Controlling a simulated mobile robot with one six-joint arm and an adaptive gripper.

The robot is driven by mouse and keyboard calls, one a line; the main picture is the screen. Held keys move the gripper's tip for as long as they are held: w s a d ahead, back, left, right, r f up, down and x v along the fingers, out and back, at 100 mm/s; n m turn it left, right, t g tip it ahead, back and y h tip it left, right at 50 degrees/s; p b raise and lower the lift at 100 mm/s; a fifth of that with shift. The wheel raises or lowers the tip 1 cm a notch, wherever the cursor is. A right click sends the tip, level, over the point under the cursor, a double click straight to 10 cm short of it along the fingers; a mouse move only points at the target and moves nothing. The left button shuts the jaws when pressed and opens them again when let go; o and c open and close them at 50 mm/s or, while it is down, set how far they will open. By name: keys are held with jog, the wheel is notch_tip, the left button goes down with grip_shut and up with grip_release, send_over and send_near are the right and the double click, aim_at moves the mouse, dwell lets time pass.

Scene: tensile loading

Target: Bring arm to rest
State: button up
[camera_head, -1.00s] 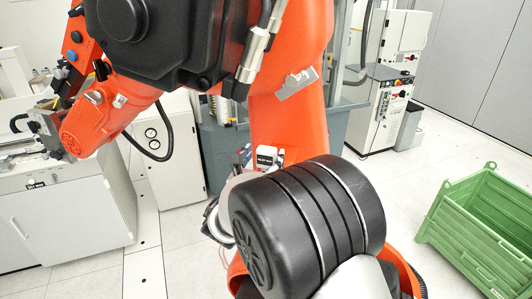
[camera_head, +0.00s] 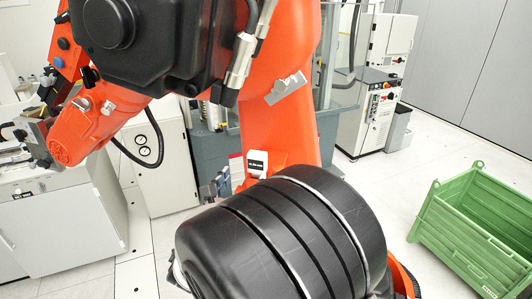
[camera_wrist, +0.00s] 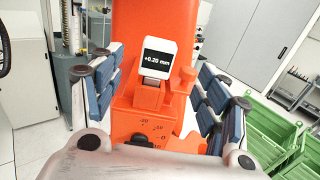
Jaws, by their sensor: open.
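My arm, orange with black covers, fills much of the head view. My gripper (camera_wrist: 160,80) shows in the wrist view as two fingers with blue-grey pads, spread wide apart. Nothing is held between the pads. A small white display (camera_wrist: 157,57) reading "+0.20 mm" appears between the fingers, in front of an orange column. The white display also shows in the head view (camera_head: 257,163), just above a large black joint cover of my arm. In the head view that cover hides most of the area around my gripper.
A green crate (camera_head: 425,228) stands on the floor at the right. A white control cabinet (camera_head: 367,125) and a glass-fronted machine stand behind. A white bench (camera_head: 60,230) is at the left. Pale floor is clear between the cabinet and crate.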

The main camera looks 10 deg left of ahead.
jog(key=s+d+f+m+g+h+b, duration=0.1)
jog(key=d+m+g+h+b, duration=0.4)
jog(key=d, duration=0.7)
jog(key=s+d+f+m+g+h+b, duration=0.1)
jog(key=s+d+m+h, duration=0.15)
jog(key=d+m, duration=0.75)
jog(key=s+d+f+m+g+b, duration=0.2)
jog(key=s+d+f+m+g, duration=0.1)
jog(key=s+d, duration=0.3)
jog(key=s+d+f+m+g+b, duration=0.3)
jog(key=s+d+f, duration=0.1)
jog(key=d, duration=0.4)
jog(key=s+a+f+m+y+b, duration=0.2)
jog(key=s+f+m+y+b, duration=0.2)
jog(key=s+m, duration=0.3)
jog(key=s+a+f+m+g+y+b, duration=0.1)
jog(key=s+a+f+m+y+b, duration=0.1)
jog(key=s+f+m+y+b, duration=0.2)
jog(key=s+f+m, duration=0.2)
jog(key=s+m, duration=0.1)
jog(key=s, duration=0.1)
jog(key=shift+f, duration=0.3)
